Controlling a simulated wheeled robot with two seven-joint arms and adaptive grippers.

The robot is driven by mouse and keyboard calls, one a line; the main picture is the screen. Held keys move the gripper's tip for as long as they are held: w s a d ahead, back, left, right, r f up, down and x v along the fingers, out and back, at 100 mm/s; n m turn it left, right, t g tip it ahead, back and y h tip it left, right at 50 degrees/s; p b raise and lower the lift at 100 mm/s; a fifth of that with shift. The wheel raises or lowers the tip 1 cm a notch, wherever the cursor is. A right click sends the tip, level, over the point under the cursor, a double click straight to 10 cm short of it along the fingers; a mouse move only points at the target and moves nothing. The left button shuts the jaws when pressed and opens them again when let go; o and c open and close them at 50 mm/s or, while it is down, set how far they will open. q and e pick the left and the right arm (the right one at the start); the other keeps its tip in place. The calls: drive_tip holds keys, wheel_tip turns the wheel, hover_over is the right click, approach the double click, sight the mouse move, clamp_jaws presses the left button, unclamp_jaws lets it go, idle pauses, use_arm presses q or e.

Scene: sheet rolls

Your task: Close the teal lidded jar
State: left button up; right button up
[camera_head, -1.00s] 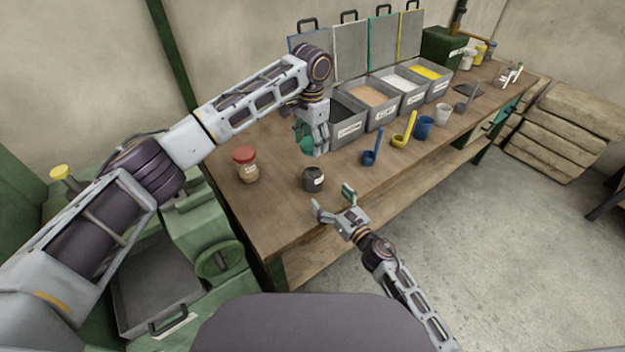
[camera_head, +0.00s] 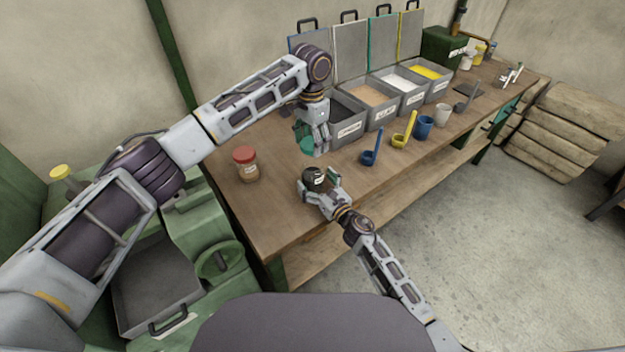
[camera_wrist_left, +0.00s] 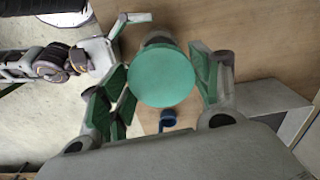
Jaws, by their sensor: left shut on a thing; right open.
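The teal lid (camera_head: 305,142) is held in my left gripper (camera_head: 315,150), above the table. In the left wrist view the round teal lid (camera_wrist_left: 162,76) sits between the green-padded fingers. A dark jar (camera_head: 314,178) with a white label stands upright on the table near its front edge. No lid shows on it. My right gripper (camera_head: 321,190) is open, with its fingers around the jar's near side; I cannot tell if they touch it. In the left wrist view the lid hides most of what lies behind it.
A red-lidded jar (camera_head: 246,164) stands to the left. A blue scoop (camera_head: 371,150), yellow scoop (camera_head: 404,132) and blue cup (camera_head: 424,127) are to the right. Open-lidded grey bins (camera_head: 383,115) line the back. Bare table (camera_head: 275,215) lies left of the dark jar.

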sight(311, 164)
drive_tip(key=shift+x, duration=0.9)
drive_tip(key=shift+c, duration=0.3)
drive_tip(key=c, duration=1.5)
use_arm(q)
drive_tip(key=shift+f, duration=2.45)
drive_tip(key=shift+f, duration=0.15)
drive_tip(key=shift+f, duration=0.75)
drive_tip(key=shift+f, duration=0.6)
use_arm(e)
clamp_jaws()
